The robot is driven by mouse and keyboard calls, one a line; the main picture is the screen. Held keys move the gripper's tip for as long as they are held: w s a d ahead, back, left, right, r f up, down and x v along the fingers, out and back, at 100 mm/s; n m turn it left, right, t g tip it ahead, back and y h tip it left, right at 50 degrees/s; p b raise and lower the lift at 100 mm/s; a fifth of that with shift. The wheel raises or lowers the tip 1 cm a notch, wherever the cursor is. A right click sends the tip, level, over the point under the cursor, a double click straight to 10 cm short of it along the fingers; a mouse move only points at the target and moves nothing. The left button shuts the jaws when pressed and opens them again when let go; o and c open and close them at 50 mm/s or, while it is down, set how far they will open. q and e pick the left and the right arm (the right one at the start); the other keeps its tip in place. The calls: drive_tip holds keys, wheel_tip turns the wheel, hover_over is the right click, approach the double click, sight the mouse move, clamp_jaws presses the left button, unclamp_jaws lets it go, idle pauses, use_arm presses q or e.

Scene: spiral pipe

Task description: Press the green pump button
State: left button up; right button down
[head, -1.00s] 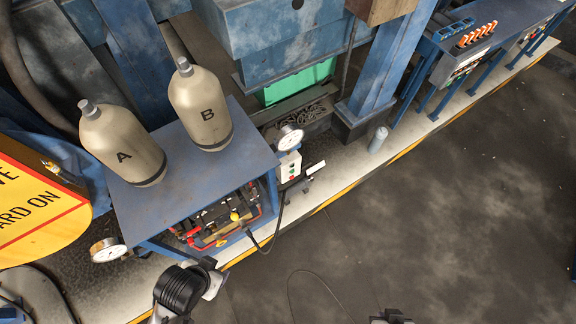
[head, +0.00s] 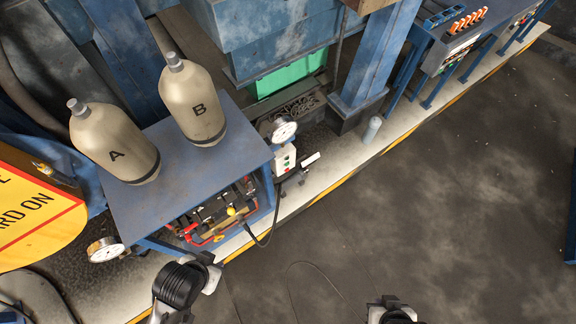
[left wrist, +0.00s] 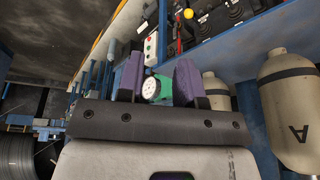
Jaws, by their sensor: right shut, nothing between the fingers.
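A small white control box (head: 284,160) with tiny green and red buttons stands at the right side of the blue cart; which one is the pump button is too small to tell. The box also shows in the left wrist view (left wrist: 151,47), beyond the fingers. My left gripper (left wrist: 158,82) has its two purple finger pads apart, with the round gauge and something green seen through the gap. My right gripper (head: 391,303) is at the bottom edge, shut and empty, far from the box.
The blue cart (head: 130,205) carries bottles A (head: 110,140) and B (head: 192,103), with batteries and cables below. A gauge (head: 282,129) sits above the box. A yellow sign (head: 35,220) is at left. The dark floor (head: 440,200) at right is mostly clear.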

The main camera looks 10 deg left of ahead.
use_arm(q)
clamp_jaws()
idle(1.3)
